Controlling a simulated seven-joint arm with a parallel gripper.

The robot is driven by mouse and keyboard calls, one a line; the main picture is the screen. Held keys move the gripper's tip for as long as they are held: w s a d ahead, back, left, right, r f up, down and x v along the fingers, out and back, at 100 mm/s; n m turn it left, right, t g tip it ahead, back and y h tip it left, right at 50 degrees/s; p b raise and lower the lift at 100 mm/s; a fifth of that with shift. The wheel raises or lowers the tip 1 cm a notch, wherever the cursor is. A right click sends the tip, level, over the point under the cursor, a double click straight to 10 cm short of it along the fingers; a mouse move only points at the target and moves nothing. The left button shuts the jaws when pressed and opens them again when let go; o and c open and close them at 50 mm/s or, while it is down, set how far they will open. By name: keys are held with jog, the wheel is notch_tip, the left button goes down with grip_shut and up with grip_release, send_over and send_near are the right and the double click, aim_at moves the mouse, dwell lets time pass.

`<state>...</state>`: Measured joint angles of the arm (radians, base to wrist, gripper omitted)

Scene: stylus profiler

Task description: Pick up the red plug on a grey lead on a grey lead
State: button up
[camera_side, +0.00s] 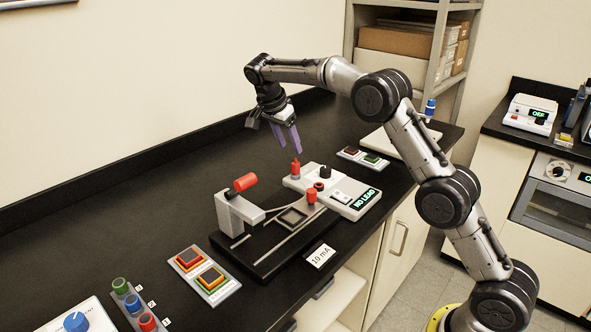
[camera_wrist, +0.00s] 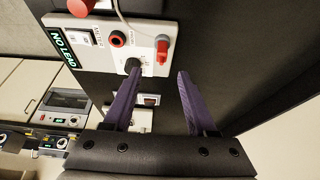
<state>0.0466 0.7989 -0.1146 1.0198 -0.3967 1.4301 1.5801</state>
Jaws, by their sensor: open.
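The red plug (camera_side: 296,168) stands at the back left end of the white meter box (camera_side: 345,209). In the wrist view the red plug (camera_wrist: 162,50) sits near the box's right edge, with a thin grey lead curving from it to the upper left. My gripper (camera_side: 290,153) is above the plug in the side view, purple fingers pointing down, open and empty. In the wrist view my gripper (camera_wrist: 155,78) has its fingers spread, with the plug just beyond the tips. A red-ringed socket (camera_wrist: 117,39) on the box looks empty. The box's display (camera_side: 364,199) reads "NO LEAD".
A black knob (camera_side: 325,172) stands close to the plug. A grey stylus stand (camera_side: 236,210) with a red cylinder (camera_side: 245,182) is to the left. Two-button panels (camera_side: 208,274) lie at front left and behind the box. The black bench (camera_side: 150,210) at back left is clear.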

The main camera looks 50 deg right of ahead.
aim_at(295, 163)
jog(key=x, duration=0.9)
jog(key=shift+w+a, duration=0.15)
grip_shut()
